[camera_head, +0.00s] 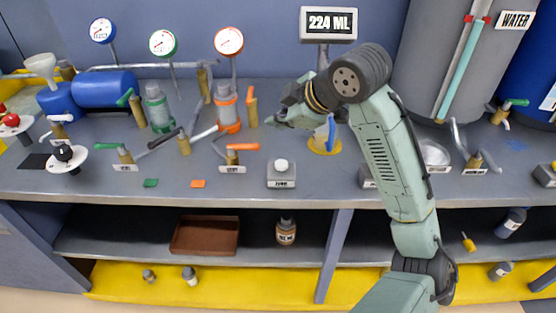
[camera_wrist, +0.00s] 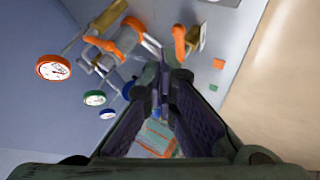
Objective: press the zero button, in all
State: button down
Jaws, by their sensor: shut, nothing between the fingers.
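The zero button is a round white knob (camera_head: 281,164) on a small grey box (camera_head: 281,180) with a white label, near the front edge of the bench. Its knob stands up above the box. My gripper (camera_head: 272,122) is behind the button, above the bench, pointing left. It is apart from the button. In the wrist view my gripper (camera_wrist: 164,72) has its fingers together with nothing held. I cannot make out the zero button in the wrist view. The display (camera_head: 328,23) above the bench reads 224 ML.
A clear cup with a blue handle (camera_head: 331,132) stands on a yellow disc (camera_head: 324,147), partly behind my arm. An orange-handled valve (camera_head: 235,150) is left of the button. Orange (camera_head: 198,184) and green (camera_head: 151,183) tabs lie near the front edge.

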aim_at(280, 165)
jog(key=shift+f, duration=0.15)
notch_tip(280, 165, down, 9)
jog(key=b, duration=0.7)
jog(key=shift+r, duration=0.2)
dwell(1.1)
jog(key=shift+f, duration=0.4)
jog(key=shift+f+b, duration=0.5)
jog(key=shift+b, duration=0.15)
dwell(0.5)
jog(key=shift+r, duration=0.1)
jog(key=shift+r+p, duration=0.75)
jog(key=shift+r, duration=0.05)
